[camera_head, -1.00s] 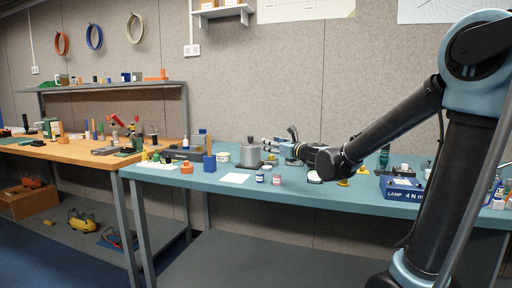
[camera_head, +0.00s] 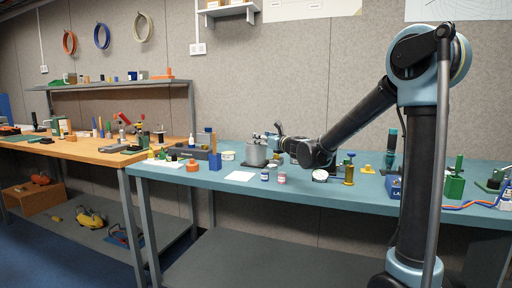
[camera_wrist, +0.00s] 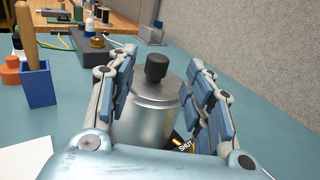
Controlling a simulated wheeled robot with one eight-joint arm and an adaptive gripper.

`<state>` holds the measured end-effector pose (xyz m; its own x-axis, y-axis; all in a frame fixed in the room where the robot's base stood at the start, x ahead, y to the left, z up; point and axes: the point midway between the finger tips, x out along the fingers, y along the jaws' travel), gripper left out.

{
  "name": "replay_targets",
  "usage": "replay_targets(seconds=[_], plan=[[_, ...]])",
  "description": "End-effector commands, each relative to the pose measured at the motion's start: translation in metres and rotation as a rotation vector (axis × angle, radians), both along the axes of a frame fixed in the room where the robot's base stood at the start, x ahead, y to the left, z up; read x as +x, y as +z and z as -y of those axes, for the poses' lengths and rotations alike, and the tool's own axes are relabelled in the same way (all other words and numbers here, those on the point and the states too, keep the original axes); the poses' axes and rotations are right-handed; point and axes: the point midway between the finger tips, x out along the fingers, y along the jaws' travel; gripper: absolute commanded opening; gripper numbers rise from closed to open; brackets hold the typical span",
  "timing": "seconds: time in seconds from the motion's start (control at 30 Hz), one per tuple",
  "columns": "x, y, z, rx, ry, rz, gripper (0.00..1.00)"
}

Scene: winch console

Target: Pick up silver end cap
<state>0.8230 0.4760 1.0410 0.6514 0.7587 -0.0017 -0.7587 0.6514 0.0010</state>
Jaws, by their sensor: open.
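A silver cylinder with a black knob on top, which looks like the silver end cap (camera_head: 256,155), stands upright on the blue-green bench (camera_head: 370,196). In the wrist view the silver end cap (camera_wrist: 148,112) stands between my fingers, its knob upward. My gripper (camera_wrist: 163,66) is open, with one blue-padded finger group on each side of the cylinder. The right pads look close to its side; I cannot tell if they touch. In the head view my gripper (camera_head: 268,139) is at the cylinder's right and rear. A dark "SHUT" label shows beside its base.
A blue holder (camera_wrist: 39,84) with a wooden handle and an orange piece (camera_wrist: 10,72) stand left of the cylinder. A white sheet (camera_head: 240,176) and small jars (camera_head: 265,174) lie in front. The grey wall (camera_wrist: 255,50) is close on the right in the wrist view.

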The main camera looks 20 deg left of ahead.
Motion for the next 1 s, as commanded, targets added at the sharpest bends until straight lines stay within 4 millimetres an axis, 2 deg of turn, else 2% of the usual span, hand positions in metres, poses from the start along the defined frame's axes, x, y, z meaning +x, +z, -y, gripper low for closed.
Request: replay_targets(seconds=[0.23,0.6,0.83,0.87,1.0], plan=[[0.006,0.0,-0.009,0.0,0.001,0.0,0.47],[0.033,0.0,-0.041,0.0,0.0,0.0,0.47],[0.033,0.0,-0.042,0.0,0.001,0.0,0.47],[0.033,0.0,-0.042,0.0,0.001,0.0,0.43],[0.033,0.0,-0.044,0.0,0.003,0.0,0.11]])
